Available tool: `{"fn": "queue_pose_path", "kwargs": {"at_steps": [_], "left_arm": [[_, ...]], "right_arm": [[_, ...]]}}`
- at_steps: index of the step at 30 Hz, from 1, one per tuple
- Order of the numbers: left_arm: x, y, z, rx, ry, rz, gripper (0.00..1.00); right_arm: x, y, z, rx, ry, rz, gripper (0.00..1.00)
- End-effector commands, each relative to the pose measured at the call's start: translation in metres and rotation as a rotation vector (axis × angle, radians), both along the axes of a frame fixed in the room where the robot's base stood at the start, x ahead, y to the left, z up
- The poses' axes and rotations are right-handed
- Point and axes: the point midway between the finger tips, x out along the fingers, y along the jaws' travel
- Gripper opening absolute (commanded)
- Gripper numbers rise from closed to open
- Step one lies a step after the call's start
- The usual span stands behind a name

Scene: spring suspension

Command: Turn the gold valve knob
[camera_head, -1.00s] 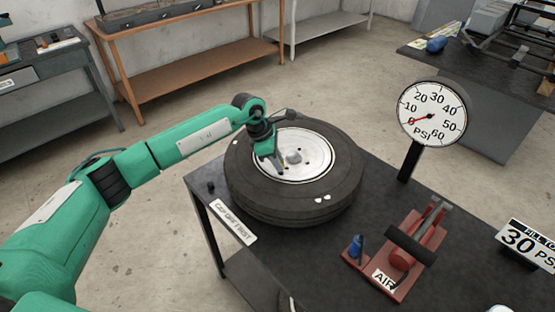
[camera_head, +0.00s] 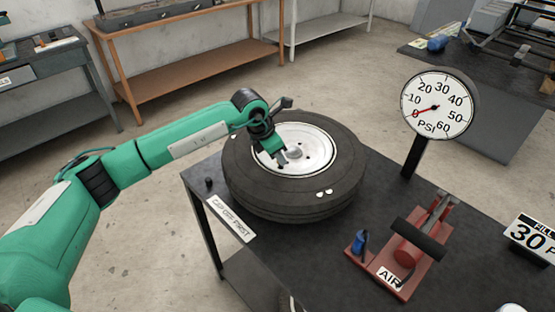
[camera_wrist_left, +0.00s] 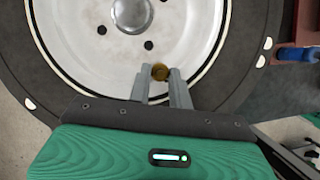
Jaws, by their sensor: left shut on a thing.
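The gold valve knob (camera_wrist_left: 159,72) shows in the left wrist view, between the fingertips of my left gripper (camera_wrist_left: 160,76). It sits over the white wheel rim (camera_wrist_left: 80,40) of a black tire. My left gripper is shut on the knob. In the head view the left gripper (camera_head: 278,161) reaches down onto the left part of the rim (camera_head: 318,160), and the knob is too small or hidden to make out there. The tire (camera_head: 335,205) lies flat on the dark table. My right gripper is not in view.
A round PSI gauge (camera_head: 438,104) on a post stands right of the tire, its red needle near 0. A red air pump (camera_head: 405,262) and a 30 PSI sign (camera_head: 530,240) are further right. A small black cap (camera_head: 208,182) and a label (camera_head: 232,222) lie near the left table edge.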

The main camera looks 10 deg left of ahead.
Motion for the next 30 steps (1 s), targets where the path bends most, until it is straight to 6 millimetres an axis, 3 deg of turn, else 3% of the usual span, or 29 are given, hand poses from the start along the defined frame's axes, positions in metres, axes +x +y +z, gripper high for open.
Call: {"fn": "queue_pose_path", "kwargs": {"at_steps": [9,15,30], "left_arm": [[-0.001,-0.003,-0.003,-0.001,-0.004,0.284,0.0],[-0.002,-0.004,-0.002,0.0,-0.004,0.427,0.0],[-0.003,-0.004,0.0,0.0,0.0,0.582,0.0]], "right_arm": [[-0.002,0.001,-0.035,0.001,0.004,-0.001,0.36],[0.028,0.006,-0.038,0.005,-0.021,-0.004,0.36],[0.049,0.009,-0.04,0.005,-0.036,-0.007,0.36]]}}
